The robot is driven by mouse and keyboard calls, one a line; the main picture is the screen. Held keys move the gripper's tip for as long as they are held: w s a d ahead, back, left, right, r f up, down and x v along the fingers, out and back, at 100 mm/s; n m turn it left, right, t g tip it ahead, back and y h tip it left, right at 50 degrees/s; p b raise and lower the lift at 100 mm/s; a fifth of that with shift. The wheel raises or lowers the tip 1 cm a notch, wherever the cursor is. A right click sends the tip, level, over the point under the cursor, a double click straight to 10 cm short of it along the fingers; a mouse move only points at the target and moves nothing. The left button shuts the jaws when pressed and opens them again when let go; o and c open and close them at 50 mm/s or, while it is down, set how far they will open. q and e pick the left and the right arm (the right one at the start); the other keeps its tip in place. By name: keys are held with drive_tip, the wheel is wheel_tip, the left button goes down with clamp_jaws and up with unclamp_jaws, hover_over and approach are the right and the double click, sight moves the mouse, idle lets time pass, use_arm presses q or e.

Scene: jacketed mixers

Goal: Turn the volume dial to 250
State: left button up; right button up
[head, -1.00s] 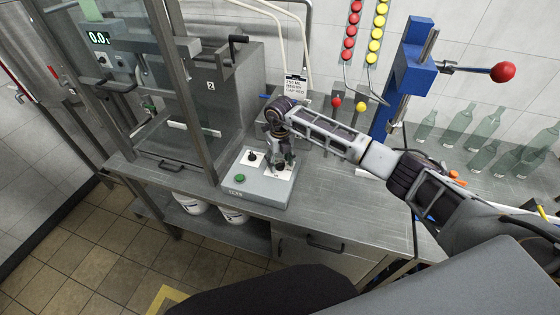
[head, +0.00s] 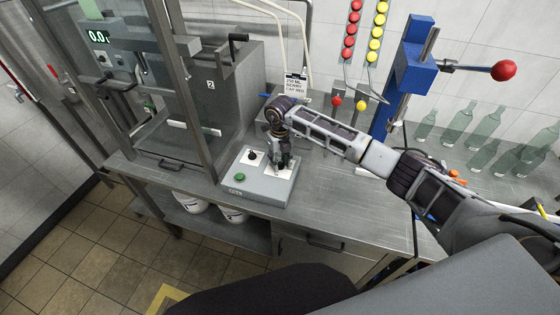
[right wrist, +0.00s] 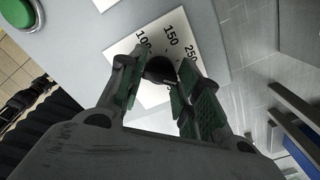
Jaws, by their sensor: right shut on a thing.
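The grey control box (head: 252,190) stands on the steel bench, with a black knob (head: 252,156), a green button (head: 239,177) and the volume dial on its top. My right gripper (head: 281,168) points down over the box's right part. In the right wrist view, my right gripper (right wrist: 160,85) is shut on the black volume dial (right wrist: 160,69). The white scale plate (right wrist: 207,30) shows the numbers 100, 150 and 250 beside the dial; the rest is hidden by the fingers. I cannot tell which number the dial points at. My left gripper is not in view.
A steel machine with a guard and a display (head: 98,37) stands to the left. A blue press (head: 412,75) with a red-knobbed lever stands to the right behind my arm. Several glass bottles (head: 455,125) stand at the right.

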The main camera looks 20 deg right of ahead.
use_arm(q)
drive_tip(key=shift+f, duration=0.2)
use_arm(e)
drive_tip(key=n+b, duration=0.2)
drive_tip(key=shift+f+n+b, duration=0.1)
drive_tip(key=shift+n+b, duration=0.25)
drive_tip(key=shift+n, duration=0.05)
drive_tip(key=n+b, duration=0.3)
drive_tip(key=shift+n, duration=0.3)
drive_tip(key=shift+n+b, duration=0.45)
drive_tip(key=shift+n, duration=0.15)
drive_tip(key=shift+n+b, duration=0.35)
drive_tip(key=shift+n, duration=0.25)
drive_tip(key=o, duration=1)
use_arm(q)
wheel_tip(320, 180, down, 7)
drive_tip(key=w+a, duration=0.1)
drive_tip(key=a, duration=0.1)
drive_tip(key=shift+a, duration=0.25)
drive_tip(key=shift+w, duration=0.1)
